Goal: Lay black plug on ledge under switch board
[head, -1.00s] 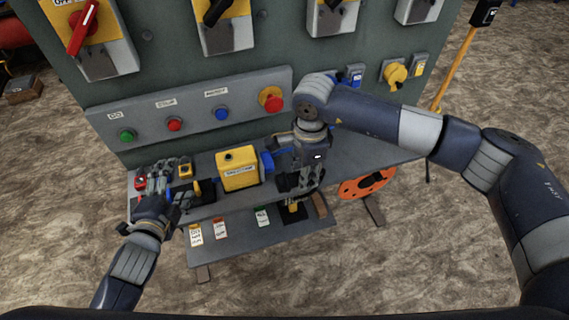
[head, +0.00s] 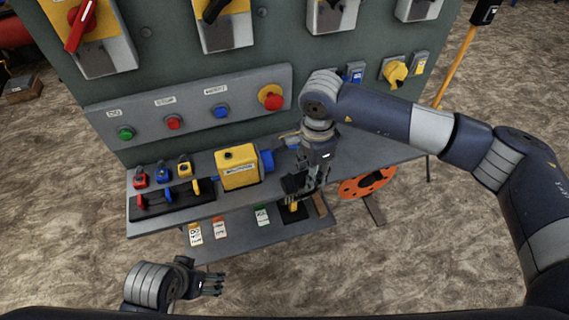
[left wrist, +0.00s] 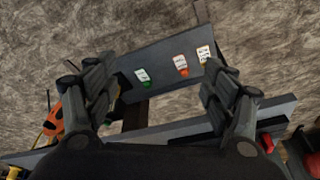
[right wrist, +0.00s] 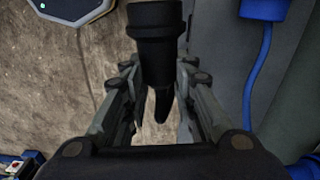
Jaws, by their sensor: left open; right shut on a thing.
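The black plug (right wrist: 155,45) is a dark ribbed cylinder in the right wrist view, held between the fingers of my right gripper (right wrist: 160,110). The ledge is a long grey shelf under the green switch board (head: 290,40). My left gripper (head: 210,283) is open and empty, low in front of the shelves; its spread fingers show in the left wrist view (left wrist: 160,95).
A yellow box (head: 237,178) with a blue connector and a black rack (head: 150,210) with small padlock-like pieces occupy the ledge's left part. A lower shelf (head: 235,247) holds several tags (head: 262,216). An orange disc (head: 360,186) hangs at right. The ledge's right part looks clear.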

